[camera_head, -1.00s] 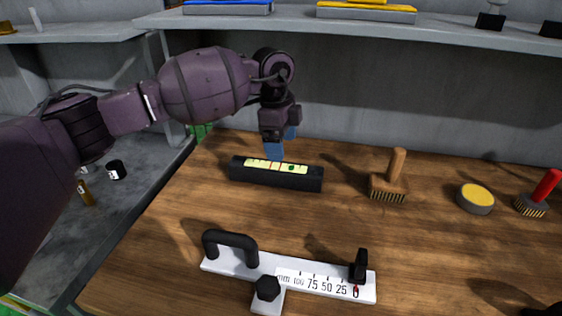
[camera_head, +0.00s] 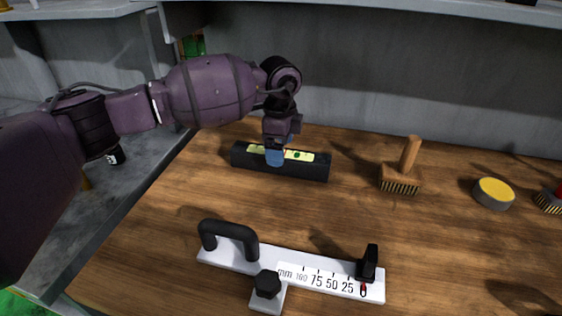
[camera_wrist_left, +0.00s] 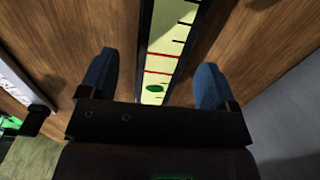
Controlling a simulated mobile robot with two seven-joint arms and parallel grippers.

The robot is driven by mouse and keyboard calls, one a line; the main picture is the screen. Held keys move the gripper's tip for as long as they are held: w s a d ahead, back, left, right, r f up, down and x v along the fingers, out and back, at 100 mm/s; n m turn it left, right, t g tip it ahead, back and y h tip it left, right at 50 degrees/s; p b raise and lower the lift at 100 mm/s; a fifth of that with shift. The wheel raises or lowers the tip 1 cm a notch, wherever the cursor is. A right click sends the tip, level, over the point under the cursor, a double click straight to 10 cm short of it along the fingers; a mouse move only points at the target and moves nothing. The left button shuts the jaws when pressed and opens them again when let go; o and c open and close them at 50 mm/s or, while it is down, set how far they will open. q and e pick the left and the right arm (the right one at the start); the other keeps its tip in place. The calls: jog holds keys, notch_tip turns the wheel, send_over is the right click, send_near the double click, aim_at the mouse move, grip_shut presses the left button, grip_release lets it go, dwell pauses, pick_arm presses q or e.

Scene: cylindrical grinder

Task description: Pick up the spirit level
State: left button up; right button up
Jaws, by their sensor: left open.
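The spirit level is a black bar (camera_head: 310,171) with a pale yellow-green scale strip on top, lying on the wooden bench. My left gripper (camera_head: 277,155) is over its middle, with blue fingertips at the bar. In the left wrist view, the level (camera_wrist_left: 165,60) runs between the two open blue fingers (camera_wrist_left: 153,85), one on each side and apart from it. A green bubble and red and black lines show on its strip. I cannot tell how far down the fingers reach. My right gripper is not in view.
A white measuring tool (camera_head: 315,275) with a black handle lies in front on the bench (camera_head: 400,235). A wooden-handled brush (camera_head: 402,178), a round yellow-topped tin (camera_head: 493,193) and another brush (camera_head: 550,200) stand to the right. A grey wall and shelf are behind.

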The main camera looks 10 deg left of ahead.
pick_arm(q)
notch_tip(320, 180, down, 3)
jog(key=shift+w, duration=0.1)
jog(key=shift+r, duration=0.2)
jog(key=c, duration=1.4)
grip_shut()
jog(key=shift+r, duration=0.1)
